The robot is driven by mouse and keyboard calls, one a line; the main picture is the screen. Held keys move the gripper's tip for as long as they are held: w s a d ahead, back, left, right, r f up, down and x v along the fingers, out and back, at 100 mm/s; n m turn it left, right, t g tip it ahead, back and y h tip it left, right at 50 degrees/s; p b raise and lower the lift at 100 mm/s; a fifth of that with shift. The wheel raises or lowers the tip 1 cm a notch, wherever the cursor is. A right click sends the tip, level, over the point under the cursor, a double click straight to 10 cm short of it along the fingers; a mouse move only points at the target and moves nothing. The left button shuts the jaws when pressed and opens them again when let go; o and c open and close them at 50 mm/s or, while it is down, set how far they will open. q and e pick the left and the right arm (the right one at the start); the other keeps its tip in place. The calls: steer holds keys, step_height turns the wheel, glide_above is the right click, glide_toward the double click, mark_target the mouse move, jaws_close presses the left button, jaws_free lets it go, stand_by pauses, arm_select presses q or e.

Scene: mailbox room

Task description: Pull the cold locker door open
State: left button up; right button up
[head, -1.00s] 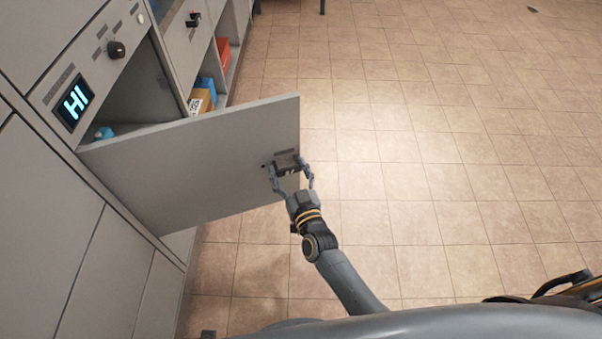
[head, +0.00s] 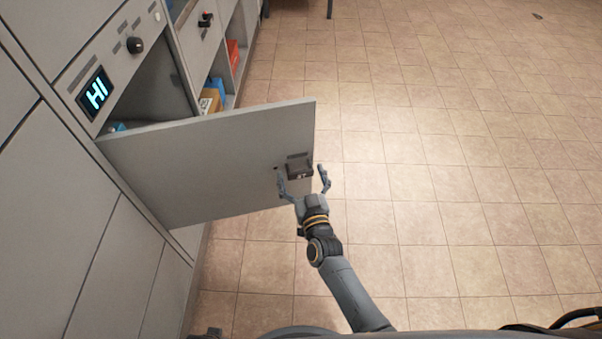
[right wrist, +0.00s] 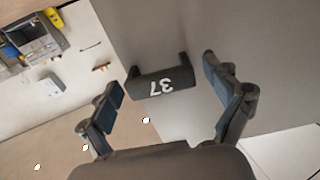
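The grey locker door (head: 205,165) stands swung well open from the locker bank at the left, its free edge out over the floor. Its dark handle (head: 299,167) sits near the free edge; in the right wrist view the handle (right wrist: 160,84) bears the number 37. My right gripper (head: 305,178) is open at the handle, one finger on each side. In the right wrist view the fingers of this gripper (right wrist: 160,95) are spread wide with gaps to the handle, so it holds nothing. My left gripper is not in view.
The open compartment (head: 155,90) behind the door holds a small blue thing (head: 117,127). A lit display (head: 95,93) and a dark knob (head: 134,46) are above. Boxes (head: 210,100) lie in a farther shelf.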

steer(key=shift+s, duration=0.1)
steer(key=s+d, duration=0.2)
steer(key=s, duration=0.9)
steer(key=shift+s, duration=0.35)
steer(key=shift+c, duration=0.5)
